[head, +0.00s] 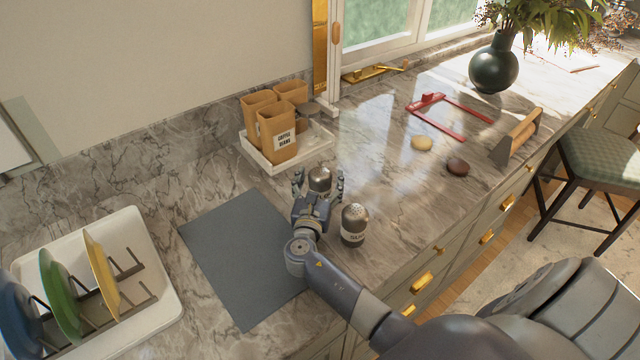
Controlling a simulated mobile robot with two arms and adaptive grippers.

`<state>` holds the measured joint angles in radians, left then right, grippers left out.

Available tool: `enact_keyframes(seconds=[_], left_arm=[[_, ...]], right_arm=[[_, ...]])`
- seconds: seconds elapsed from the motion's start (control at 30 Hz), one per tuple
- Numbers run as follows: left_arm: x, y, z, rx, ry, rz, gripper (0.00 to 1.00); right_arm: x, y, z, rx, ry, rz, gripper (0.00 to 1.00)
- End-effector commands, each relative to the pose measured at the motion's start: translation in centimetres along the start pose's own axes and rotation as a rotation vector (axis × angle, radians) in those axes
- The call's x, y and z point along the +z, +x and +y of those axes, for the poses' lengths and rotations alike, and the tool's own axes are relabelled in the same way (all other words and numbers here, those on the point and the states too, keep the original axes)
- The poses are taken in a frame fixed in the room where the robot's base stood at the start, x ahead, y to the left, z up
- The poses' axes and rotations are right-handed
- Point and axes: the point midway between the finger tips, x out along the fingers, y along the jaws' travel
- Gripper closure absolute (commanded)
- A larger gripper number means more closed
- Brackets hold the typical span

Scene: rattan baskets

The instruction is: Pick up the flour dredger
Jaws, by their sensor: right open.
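Two metal shakers with domed tops stand on the marble counter. One shaker (320,181), likely the flour dredger, is between the spread fingers of my right gripper (319,177). The gripper is open, with a finger on either side of it; I cannot tell whether they touch it. Its lower part and any label are hidden behind the gripper. The other shaker (354,226) stands upright just right of my right wrist, with a perforated top and a pale label too small to read surely. My left gripper is not in view.
A grey mat (235,255) lies left, beside a white dish rack (150,245) with plates. A red frame (452,122), two small round objects and a wooden-handled tool (522,132) lie right.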

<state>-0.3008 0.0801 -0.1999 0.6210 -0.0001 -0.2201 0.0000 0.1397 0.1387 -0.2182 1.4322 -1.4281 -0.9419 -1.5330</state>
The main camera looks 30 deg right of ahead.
Motion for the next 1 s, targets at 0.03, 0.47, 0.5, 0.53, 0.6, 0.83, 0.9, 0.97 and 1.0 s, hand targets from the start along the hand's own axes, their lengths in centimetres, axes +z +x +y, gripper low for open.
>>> enact_keyframes(seconds=[0.03,0.47,0.5,0.53,0.6,0.83,0.9,0.97,1.0], left_arm=[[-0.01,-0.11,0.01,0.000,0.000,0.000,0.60],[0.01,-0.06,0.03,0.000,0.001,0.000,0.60],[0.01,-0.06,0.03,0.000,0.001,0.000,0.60],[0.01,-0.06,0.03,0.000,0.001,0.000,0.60],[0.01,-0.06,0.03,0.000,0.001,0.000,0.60],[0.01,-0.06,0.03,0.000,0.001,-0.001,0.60],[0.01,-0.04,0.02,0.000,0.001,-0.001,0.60],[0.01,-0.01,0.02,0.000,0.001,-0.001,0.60],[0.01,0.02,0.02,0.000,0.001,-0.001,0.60]], right_arm=[[0.02,0.28,0.00,0.000,-0.001,0.000,0.27],[-0.06,0.42,0.00,0.001,-0.001,0.001,0.66],[-0.06,0.41,0.00,0.001,-0.001,0.001,0.75],[-0.07,0.41,0.00,0.001,-0.001,0.001,0.80],[-0.07,0.41,0.00,0.001,-0.001,0.001,0.80],[0.01,0.42,0.00,0.000,0.000,0.000,0.80],[0.13,0.42,0.01,0.000,0.001,-0.001,0.80],[0.35,0.42,0.01,0.000,0.001,-0.001,0.80],[0.57,0.42,0.02,0.001,0.001,-0.002,0.80]])
